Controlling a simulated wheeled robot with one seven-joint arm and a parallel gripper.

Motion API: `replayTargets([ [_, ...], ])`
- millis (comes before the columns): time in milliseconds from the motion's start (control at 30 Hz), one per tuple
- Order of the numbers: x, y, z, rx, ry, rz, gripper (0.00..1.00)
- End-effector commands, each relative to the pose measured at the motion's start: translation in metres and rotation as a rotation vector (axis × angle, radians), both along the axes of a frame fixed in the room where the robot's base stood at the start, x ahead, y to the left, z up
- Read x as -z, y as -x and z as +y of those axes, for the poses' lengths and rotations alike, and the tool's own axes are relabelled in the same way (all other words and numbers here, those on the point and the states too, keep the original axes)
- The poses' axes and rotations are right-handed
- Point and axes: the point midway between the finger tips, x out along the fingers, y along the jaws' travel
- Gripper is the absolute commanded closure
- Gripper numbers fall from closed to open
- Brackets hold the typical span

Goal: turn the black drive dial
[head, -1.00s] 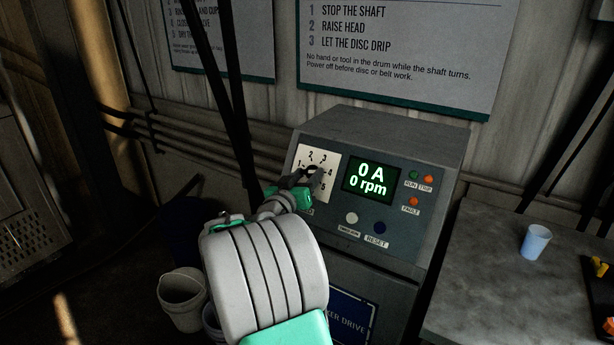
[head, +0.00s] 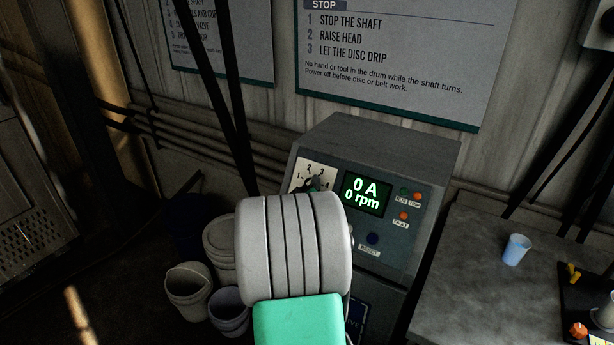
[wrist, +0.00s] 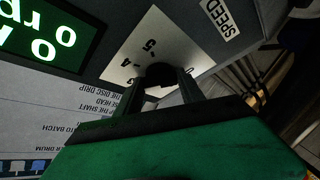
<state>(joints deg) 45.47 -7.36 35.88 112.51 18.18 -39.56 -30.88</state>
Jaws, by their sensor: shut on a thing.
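The black drive dial (wrist: 160,73) sits on a white scale plate (wrist: 150,50) marked with numbers, on the grey drive cabinet. My gripper (wrist: 161,86) is shut on the dial, with one dark finger on each side of it. In the head view, my arm hides the lower part of the scale plate (head: 299,178) and most of my gripper (head: 313,184). The dial's pointer cannot be made out. The green display (head: 363,193) reads 0 A and 0 rpm.
A dark blue button (head: 372,239) and small red and green lamps are right of my arm on the cabinet (head: 395,150). A bench with a blue cup (head: 516,250) stands to the right. Buckets (head: 188,283) stand on the floor at left.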

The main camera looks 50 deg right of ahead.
Motion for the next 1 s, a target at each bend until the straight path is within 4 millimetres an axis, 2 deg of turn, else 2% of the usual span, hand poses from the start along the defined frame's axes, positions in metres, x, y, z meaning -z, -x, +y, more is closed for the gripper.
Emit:
replayTargets([
  [33,-0.0053,0.0018,-0.0009,-0.012,0.0,0.026,0.95],
  [333,-0.0027,0.0013,-0.0012,-0.08,0.013,0.139,0.95],
  [867,-0.0006,0.001,-0.0012,-0.096,0.016,0.168,0.95],
  [900,-0.0006,0.0011,-0.0012,-0.096,0.016,0.168,0.54],
  [1000,-0.0006,0.001,-0.0012,-0.096,0.016,0.167,0.46],
])
